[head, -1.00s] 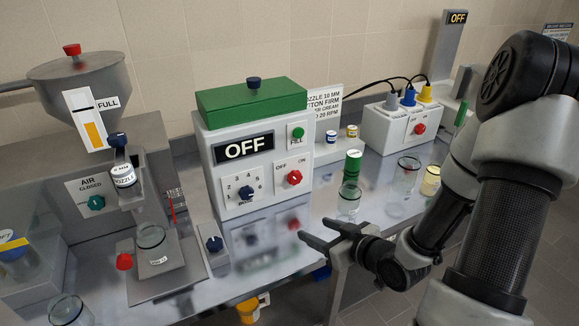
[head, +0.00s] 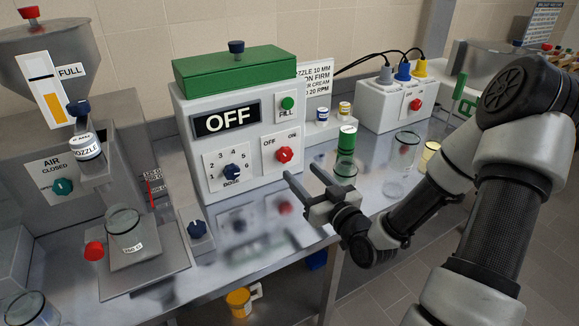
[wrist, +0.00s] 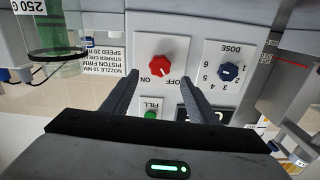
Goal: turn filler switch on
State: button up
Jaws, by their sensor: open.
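The filler is a white box (head: 190,160) with a green lid, and its dark display (head: 227,119) reads OFF. Its switch is a red knob (head: 284,155) on a white plate marked OFF at left and ON at right. My gripper (head: 303,173) is open and empty, just in front and to the right of the knob. In the wrist view, which is upside down, the red knob (wrist: 155,71) shows between my two spread fingers (wrist: 159,85). Whether a finger touches the plate cannot be told.
A blue dose knob (head: 233,172) and a green FILL button (head: 288,103) sit near the switch. A nozzle stand with a glass (head: 124,232) is at left.

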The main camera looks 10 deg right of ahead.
aim_at(286, 157)
jog(key=x, duration=0.8)
jog(key=shift+c, duration=0.2)
jog(key=c, duration=1)
